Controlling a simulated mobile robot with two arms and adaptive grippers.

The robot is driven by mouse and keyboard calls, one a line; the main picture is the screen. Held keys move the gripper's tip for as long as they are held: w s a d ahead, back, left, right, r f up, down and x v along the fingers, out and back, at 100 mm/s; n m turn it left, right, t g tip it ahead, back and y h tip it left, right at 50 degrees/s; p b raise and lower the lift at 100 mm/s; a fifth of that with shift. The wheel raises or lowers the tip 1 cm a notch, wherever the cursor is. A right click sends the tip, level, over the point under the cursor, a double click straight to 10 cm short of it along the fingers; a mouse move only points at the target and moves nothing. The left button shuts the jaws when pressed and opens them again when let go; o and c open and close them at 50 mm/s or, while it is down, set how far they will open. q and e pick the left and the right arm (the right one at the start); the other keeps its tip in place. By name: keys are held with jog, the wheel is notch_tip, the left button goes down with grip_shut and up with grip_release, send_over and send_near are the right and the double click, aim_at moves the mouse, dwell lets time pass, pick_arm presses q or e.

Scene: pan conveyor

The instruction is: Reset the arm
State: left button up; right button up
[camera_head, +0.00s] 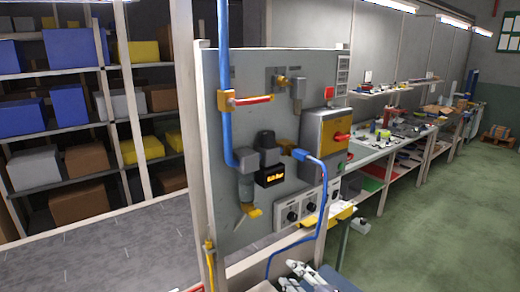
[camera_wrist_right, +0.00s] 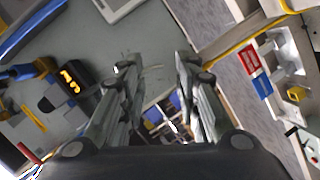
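My right gripper (camera_head: 300,275) shows at the bottom edge of the head view, low in front of the grey control panel, with only its front part in the picture. In the right wrist view its two fingers (camera_wrist_right: 157,68) stand apart with a clear gap between them. Nothing is held between them. The rest of the right arm is mostly cut off by the frame. My left gripper is in neither view.
A grey panel (camera_head: 225,190) with a blue pipe (camera_head: 225,120), an orange display (camera_head: 270,176) and a yellow box (camera_head: 333,128) stands ahead. Shelves with bins (camera_head: 73,47) are at left. A workbench (camera_head: 375,150) and open green floor (camera_head: 430,225) are at right.

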jog(key=s+d+f+m+g+h, duration=0.2)
jog(key=s+d+f+m+g, duration=0.25)
jog(key=s, duration=0.55)
jog(key=s+d+f+m+g+h, duration=0.25)
jog(key=s+f+m, duration=0.4)
jog(key=s, duration=0.35)
jog(key=s+d+f+m+g+h, duration=0.2)
jog(key=s+d+f+m+g, duration=0.15)
jog(key=s+f, duration=0.45)
jog(key=s+d+f+g+b, duration=0.1)
jog(key=s+f+b, duration=0.15)
jog(key=f, duration=1.35)
jog(key=s+f+b, duration=0.2)
jog(key=f+b, duration=0.1)
jog(key=f, duration=1.2)
jog(key=s+d+f+g+b, duration=0.1)
jog(key=s+d+f+b, duration=0.2)
jog(key=s+f, duration=1.3)
notch_tip(320, 180, down, 3)
jog(key=shift+s+b, duration=0.2)
jog(key=shift+b, duration=0.15)
